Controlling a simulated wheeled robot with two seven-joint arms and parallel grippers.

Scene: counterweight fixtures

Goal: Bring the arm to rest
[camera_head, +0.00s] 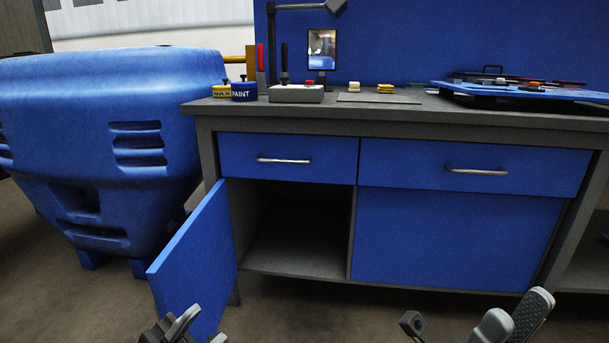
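Only the tips of my two arms show, along the bottom edge. My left gripper (184,325) is at the lower left, in front of the bottom of an open blue cabinet door (195,262). My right gripper (512,318) is at the lower right, in front of and below the workbench's closed blue panel (450,238). Both are cut off by the picture's edge, so their opening is unclear. I see nothing held in either. A dark jointed lamp arm (300,6) stands at the back of the bench, its head at the top edge.
The workbench top (400,116) carries a grey box (296,94), paint tins (244,92), small yellow pieces (386,88) and a blue board (520,90). The cabinet's left compartment (300,235) is open and looks empty. A large blue bin (90,130) stands left.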

